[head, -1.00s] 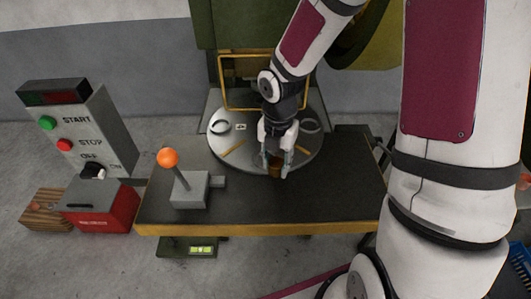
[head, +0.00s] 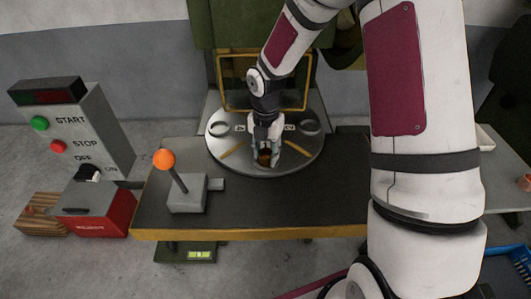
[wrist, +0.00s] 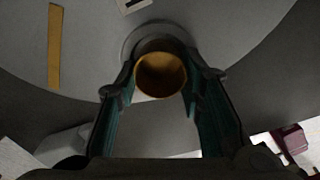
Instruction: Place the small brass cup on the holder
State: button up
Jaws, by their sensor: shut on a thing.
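The small brass cup (wrist: 160,75) is between the two fingers of my gripper (wrist: 158,100) in the wrist view, its round mouth facing the camera. In the head view, my gripper (head: 268,158) is shut on the cup (head: 264,156) over the near part of the round grey plate (head: 235,165). In the wrist view, a grey ring-shaped holder (wrist: 133,38) shows just beyond the cup, partly hidden by it. I cannot tell whether the cup touches the holder.
Two more ring holders stand on the plate at left (head: 219,128) and right (head: 311,127), with yellow stripes between. A lever with an orange knob (head: 164,159) stands on the dark table (head: 260,205) to the left. A yellow frame (head: 226,85) rises behind the plate.

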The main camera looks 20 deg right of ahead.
jog(key=shift+f, duration=0.1)
jog(key=o, duration=1.1)
notch_tip(320, 180, up, 12)
jog(key=p, duration=0.2)
jog(key=s+d+r+m+h, duration=0.1)
jog(key=s+r+m, duration=0.7)
jog(key=r, duration=0.1)
jog(key=s+r+m+t, duration=0.1)
jog(key=s+r+m, duration=0.2)
jog(key=s+m, duration=0.7)
jog(key=s+r+m+t+y, duration=0.1)
jog(key=s+r+m, duration=0.2)
jog(key=s+m, duration=0.6)
jog(key=s, duration=0.4)
jog(key=shift+s+a+r+m, duration=0.3)
jog(key=shift+s+a+m, duration=0.05)
jog(key=shift+s+m, duration=0.05)
